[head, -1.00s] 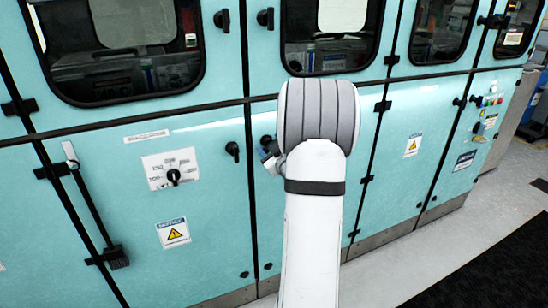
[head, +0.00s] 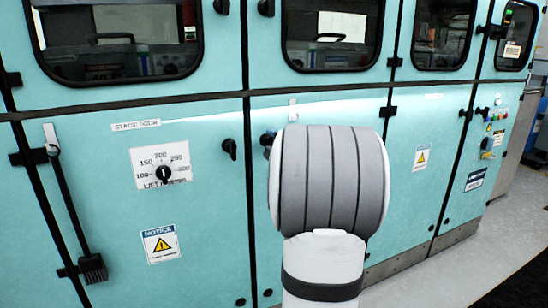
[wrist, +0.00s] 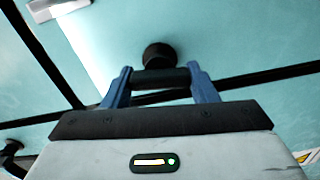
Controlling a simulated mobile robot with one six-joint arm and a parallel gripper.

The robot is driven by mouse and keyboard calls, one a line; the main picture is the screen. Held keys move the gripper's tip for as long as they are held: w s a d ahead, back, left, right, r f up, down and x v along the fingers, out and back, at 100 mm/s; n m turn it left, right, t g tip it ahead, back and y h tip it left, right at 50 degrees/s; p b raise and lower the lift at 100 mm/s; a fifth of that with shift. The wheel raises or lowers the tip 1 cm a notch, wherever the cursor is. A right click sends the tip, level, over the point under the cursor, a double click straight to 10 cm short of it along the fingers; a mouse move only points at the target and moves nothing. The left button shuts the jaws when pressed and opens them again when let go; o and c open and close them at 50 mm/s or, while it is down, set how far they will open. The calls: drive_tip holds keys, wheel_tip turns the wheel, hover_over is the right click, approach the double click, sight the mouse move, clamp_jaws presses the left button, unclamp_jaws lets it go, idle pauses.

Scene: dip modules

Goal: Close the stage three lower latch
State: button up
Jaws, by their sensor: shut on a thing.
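The stage three lower latch is a black handle (wrist: 160,78) on a round black base, set on a pale teal panel. In the wrist view my gripper (wrist: 159,73) has its two blue fingers at either end of the handle, shut on it. The handle lies across the wrist picture between the fingers. In the head view only a small blue and dark part of my gripper (head: 268,142) shows at the left edge of my arm. My arm hides most of the latch there, so I cannot tell its angle to the door.
Left of my arm is the panel labelled stage four (head: 136,125), with a dial (head: 162,173) and its own black latch (head: 230,148). Windowed upper doors have black latches (head: 266,7). A control panel (head: 493,128) stands far right. Grey floor (head: 520,225) is open at right.

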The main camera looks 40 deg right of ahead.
drive_tip(key=shift+f+n+b, duration=0.1)
drive_tip(key=shift+n+b, duration=0.7)
drive_tip(key=shift+b, duration=0.05)
drive_tip(key=o, duration=1)
drive_tip(key=p+v, duration=0.1)
drive_tip(key=v, duration=0.6)
drive_tip(key=shift+s+a, duration=0.15)
drive_tip(key=shift+s, duration=0.25)
